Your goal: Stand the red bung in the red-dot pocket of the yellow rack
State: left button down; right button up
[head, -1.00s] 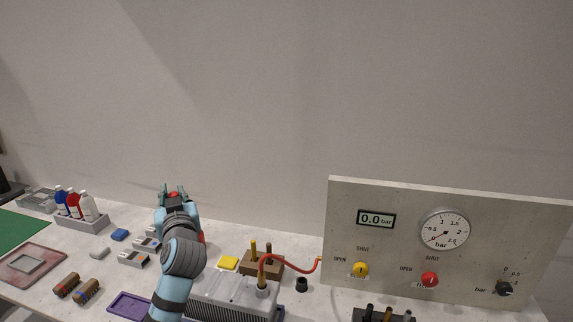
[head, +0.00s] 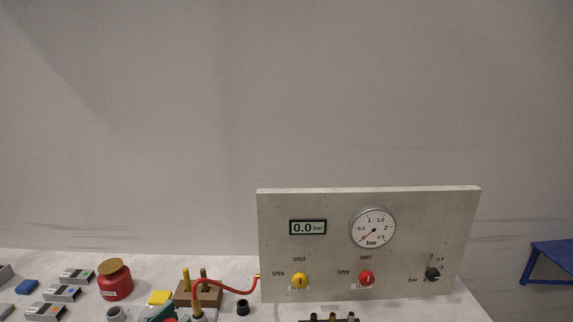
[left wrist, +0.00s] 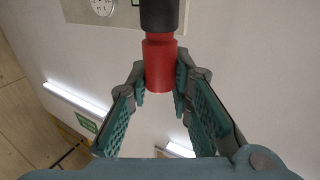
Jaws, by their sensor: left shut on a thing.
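My left gripper (left wrist: 160,78) is shut on the red bung (left wrist: 159,62) in the left wrist view. The bung is a red stepped cylinder with a black part at its far end, held between the two green finger pads. In the head view only a green part of my left gripper (head: 160,313) shows at the bottom edge, and I cannot make out the bung there. I cannot make out a yellow rack with a red-dot pocket; only a small flat yellow piece (head: 160,298) lies on the bench. My right gripper is not in view.
A grey panel (head: 280,225) with gauge and knobs stands at the back right. A red hose (head: 232,290) runs to it past a brown block (head: 208,299) with upright pegs. A red jar (head: 115,285) and several small grey boxes stand left. A black ring (head: 243,308) lies near the panel.

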pick_arm(q)
jog(key=s+d+f, duration=0.1)
jog(key=s+f, duration=0.4)
jog(key=f, duration=0.1)
jog(key=w+r, duration=0.1)
jog(key=r, duration=0.1)
jog(key=w+r, duration=0.2)
jog(key=w+a+r, duration=0.1)
jog(key=w+r, duration=0.1)
jog(key=shift+r+p, duration=0.3)
jog(key=shift+r, duration=0.05)
jog(key=w+a+r+n+t+y+p, duration=0.1)
jog(key=w+a+r+n+y, duration=0.3)
jog(key=w+a+r+y, duration=0.3)
jog(key=w+a+r+n+t+y+p, duration=0.15)
jog(key=w+a+r+n+y, duration=0.35)
jog(key=w, duration=0.5)
jog(key=a+f+n+g+y, duration=0.2)
jog(key=a+f+y, duration=0.1)
jog(key=a+y, duration=0.1)
jog(key=s+a+f+n+g+y, duration=0.1)
jog(key=a+f+n+g+y, duration=0.1)
jog(key=a, duration=0.5)
jog(key=shift+a+f+n+g+y, duration=0.25)
jog(key=shift+f+n+g+y, duration=0.15)
jog(key=shift+y, duration=0.7)
jog(key=shift+f, duration=0.15)
